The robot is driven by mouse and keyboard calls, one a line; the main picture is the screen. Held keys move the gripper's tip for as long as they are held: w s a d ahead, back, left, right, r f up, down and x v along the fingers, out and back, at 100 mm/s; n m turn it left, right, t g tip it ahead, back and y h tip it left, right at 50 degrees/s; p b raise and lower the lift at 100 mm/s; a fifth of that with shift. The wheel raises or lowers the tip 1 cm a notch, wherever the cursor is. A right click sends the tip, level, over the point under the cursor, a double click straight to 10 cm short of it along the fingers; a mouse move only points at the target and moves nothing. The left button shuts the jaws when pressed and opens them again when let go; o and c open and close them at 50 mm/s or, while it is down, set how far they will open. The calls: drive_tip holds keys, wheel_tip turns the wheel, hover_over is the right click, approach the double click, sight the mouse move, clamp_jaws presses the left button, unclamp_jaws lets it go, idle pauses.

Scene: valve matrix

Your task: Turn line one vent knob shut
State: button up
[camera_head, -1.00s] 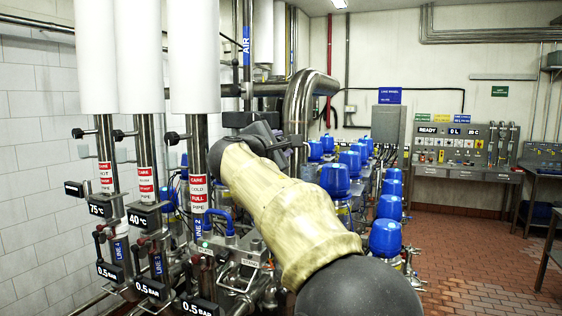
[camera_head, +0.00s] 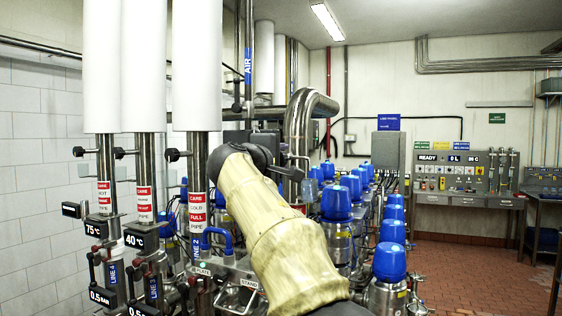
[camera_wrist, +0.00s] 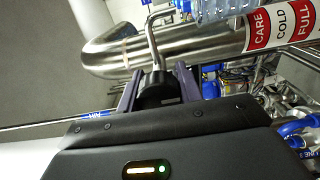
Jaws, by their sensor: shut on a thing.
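My gripper (camera_wrist: 158,88) is shut on a black knob (camera_wrist: 157,92) in the wrist view, with a dark finger on each side of it. A thin bent steel rod (camera_wrist: 152,42) rises from just behind the knob. In the head view my gripper (camera_head: 292,172) is small and dark, in front of the big bent steel pipe, and the held knob cannot be made out. Other black knobs stick out from the upright pipes at the left, on the left pipe (camera_head: 78,151), the middle pipe (camera_head: 119,152) and the right pipe (camera_head: 173,155). I cannot tell which line the held knob belongs to.
A thick bent steel pipe (camera_wrist: 105,55) lies close behind the held knob. A red and white pipe label (camera_wrist: 285,25) is at the upper right. Several blue-capped valves (camera_head: 389,262) stand right of my arm. A control panel (camera_head: 460,172) is at the back, with open tiled floor before it.

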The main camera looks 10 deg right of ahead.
drive_tip(key=shift+f, duration=0.1)
drive_tip(key=o, duration=1)
drive_tip(key=b+v, duration=0.5)
drive_tip(key=v, duration=1.2)
drive_tip(key=shift+s+a, duration=0.1)
drive_tip(key=shift+s, duration=0.05)
